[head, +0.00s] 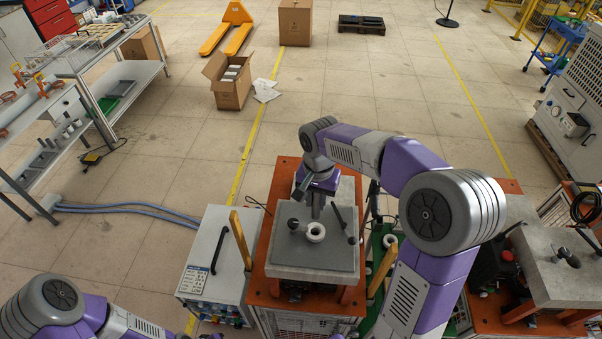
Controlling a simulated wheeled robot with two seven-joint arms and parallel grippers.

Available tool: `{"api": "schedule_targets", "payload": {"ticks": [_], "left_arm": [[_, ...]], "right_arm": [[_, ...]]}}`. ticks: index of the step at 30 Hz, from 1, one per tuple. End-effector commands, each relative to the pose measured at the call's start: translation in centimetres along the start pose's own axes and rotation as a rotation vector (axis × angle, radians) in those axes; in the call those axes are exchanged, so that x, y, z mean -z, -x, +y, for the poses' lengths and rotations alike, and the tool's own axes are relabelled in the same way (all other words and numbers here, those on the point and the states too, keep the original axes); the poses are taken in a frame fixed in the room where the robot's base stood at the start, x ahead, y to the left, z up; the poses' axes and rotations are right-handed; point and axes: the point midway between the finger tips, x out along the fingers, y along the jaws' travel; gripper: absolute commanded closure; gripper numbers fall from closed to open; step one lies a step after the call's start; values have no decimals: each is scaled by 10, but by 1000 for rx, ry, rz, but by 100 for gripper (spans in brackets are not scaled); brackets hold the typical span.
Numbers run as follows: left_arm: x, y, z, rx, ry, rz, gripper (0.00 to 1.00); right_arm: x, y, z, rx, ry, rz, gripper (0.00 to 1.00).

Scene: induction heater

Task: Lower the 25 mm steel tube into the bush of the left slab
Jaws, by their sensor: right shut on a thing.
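The left slab (300,262) is a grey plate on an orange-framed stand at the centre of the head view. A white ring-shaped bush (316,232) sits on its top. My right gripper (317,193) points down over the slab, just behind the bush in the picture. It is shut on the steel tube (317,208), a short grey upright piece, mostly hidden by the gripper. The tube's lower end shows close to the bush's far rim; I cannot tell whether it touches. My left arm shows at the bottom left, and its gripper is out of view.
A dark rod (339,217) and a black knob (293,224) stand on the slab near the bush. A white control box (215,262) stands to the left. Another slab (565,280) is at the right. Open floor lies behind.

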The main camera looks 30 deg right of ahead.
Motion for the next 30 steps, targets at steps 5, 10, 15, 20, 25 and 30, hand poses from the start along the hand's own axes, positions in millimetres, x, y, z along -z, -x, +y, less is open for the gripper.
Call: {"api": "schedule_targets", "payload": {"ticks": [5,10,15,20,25,30], "left_arm": [[-1,-2,-1,0,0,-2,57],[-1,-10,-4,0,1,-2,57],[0,-22,-8,0,1,-1,57],[1,-34,-13,0,0,-1,57],[1,-46,-18,0,0,-1,57],[2,-50,-19,0,0,-1,57]], "right_arm": [[0,-2,0,1,0,0,100],[0,-12,0,0,1,0,100],[0,-28,0,0,1,0,100],[0,-44,0,0,1,0,100],[0,-59,0,1,1,1,100],[0,-66,0,0,1,0,100]]}}
